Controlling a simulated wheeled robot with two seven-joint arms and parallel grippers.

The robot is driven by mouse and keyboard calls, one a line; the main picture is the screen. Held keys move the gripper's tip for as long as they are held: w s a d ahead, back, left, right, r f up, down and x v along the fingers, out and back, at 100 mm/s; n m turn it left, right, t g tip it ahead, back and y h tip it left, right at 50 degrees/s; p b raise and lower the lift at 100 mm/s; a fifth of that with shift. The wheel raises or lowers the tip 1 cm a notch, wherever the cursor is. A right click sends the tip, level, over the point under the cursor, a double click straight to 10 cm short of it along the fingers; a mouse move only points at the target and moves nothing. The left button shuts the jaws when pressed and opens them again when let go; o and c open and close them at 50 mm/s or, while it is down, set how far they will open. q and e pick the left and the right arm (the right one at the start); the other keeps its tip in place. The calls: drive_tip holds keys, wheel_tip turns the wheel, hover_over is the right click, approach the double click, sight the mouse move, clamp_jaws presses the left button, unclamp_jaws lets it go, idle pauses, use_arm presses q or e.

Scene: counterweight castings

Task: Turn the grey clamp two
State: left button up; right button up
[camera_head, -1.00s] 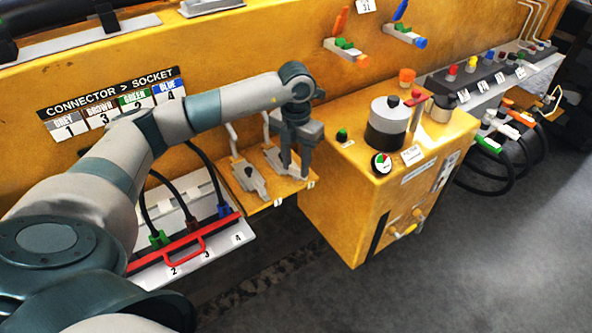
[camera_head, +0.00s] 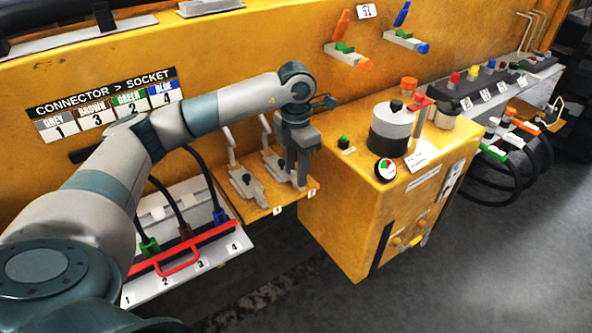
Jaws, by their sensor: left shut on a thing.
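Grey clamp two (camera_head: 276,165) is on the small yellow shelf, above the label 2, with its upright grey lever behind. My left gripper (camera_head: 299,177) points down at the right side of clamp two. Its fingers are shut on a part of the clamp, and they hide just what they grip. A matching grey clamp one (camera_head: 244,184) stands to the left, above the label 1, with its lever also raised. My right gripper is not in view.
A yellow cabinet (camera_head: 345,215) with a gauge and a canister stands just right of the shelf. At left, a white socket tray (camera_head: 215,262) holds plugged cables behind a red bar (camera_head: 180,262). The grey floor in front is clear.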

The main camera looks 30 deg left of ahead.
use_arm(q)
drive_tip(key=shift+r, duration=0.15)
drive_tip(key=o, duration=1.1)
drive_tip(key=shift+c, duration=0.2)
wheel_tip(320, 180, up, 17)
drive_tip(key=b, duration=0.1)
drive_tip(key=shift+r, duration=0.15)
